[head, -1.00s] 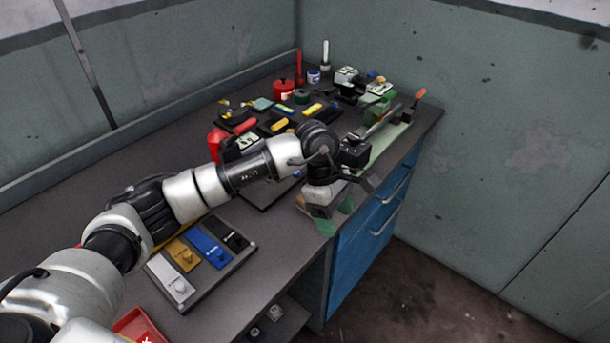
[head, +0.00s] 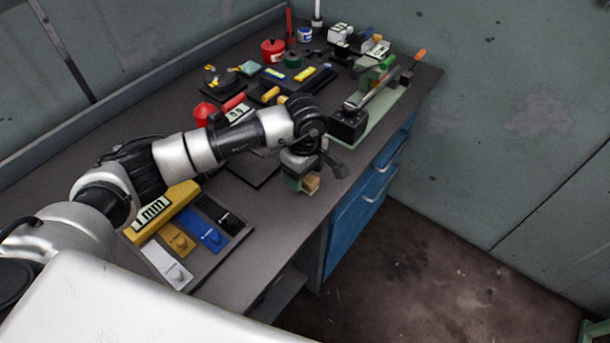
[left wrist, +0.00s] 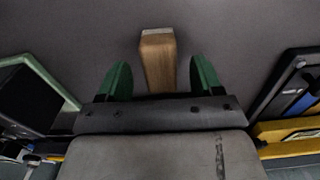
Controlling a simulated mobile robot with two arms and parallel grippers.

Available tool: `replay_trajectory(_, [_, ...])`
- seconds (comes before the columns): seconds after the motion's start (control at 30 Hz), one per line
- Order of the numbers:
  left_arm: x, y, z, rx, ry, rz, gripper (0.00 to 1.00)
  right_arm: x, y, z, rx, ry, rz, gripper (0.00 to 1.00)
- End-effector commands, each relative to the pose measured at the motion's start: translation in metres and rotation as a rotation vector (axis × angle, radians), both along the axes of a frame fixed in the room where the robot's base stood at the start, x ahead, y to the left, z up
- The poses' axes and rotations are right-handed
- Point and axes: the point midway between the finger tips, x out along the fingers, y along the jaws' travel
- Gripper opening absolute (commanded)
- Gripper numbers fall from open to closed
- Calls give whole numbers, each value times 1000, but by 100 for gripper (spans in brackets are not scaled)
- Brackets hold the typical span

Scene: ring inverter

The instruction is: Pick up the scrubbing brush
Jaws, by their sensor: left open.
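A wooden piece, which looks like the handle or body of the scrubbing brush (left wrist: 158,62), shows in the left wrist view between the two green fingertips of my left gripper (left wrist: 161,78). A gap shows on each side of the wood, so the gripper is open around it without visibly gripping it. In the head view the left gripper (head: 302,184) is low over the front edge of the bench, with the brush's wood (head: 312,184) showing beside the fingertips. My right gripper is not in view.
The dark bench (head: 262,222) has a tray with several coloured blocks (head: 207,233) and a yellow device (head: 164,210) at the left. A vise-like tool on a green base (head: 392,100) is at the right. Red cans (head: 272,50) and boxes stand behind. Blue drawers (head: 365,205) are below.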

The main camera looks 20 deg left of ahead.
Motion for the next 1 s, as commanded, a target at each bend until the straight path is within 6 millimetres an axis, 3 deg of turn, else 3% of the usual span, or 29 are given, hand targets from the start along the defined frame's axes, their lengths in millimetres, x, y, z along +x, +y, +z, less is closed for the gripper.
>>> replay_trajectory(0.2, [0, -1, -21, -2, 1, 0, 66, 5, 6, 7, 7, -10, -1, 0])
replay_trajectory(0.43, [0, 0, -22, -1, -1, -1, 64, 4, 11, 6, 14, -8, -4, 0])
replay_trajectory(0.77, [0, 0, -21, -1, -1, 0, 14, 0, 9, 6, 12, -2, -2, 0])
replay_trajectory(1.0, [0, 0, -21, -1, -1, 0, 11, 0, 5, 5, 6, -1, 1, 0])
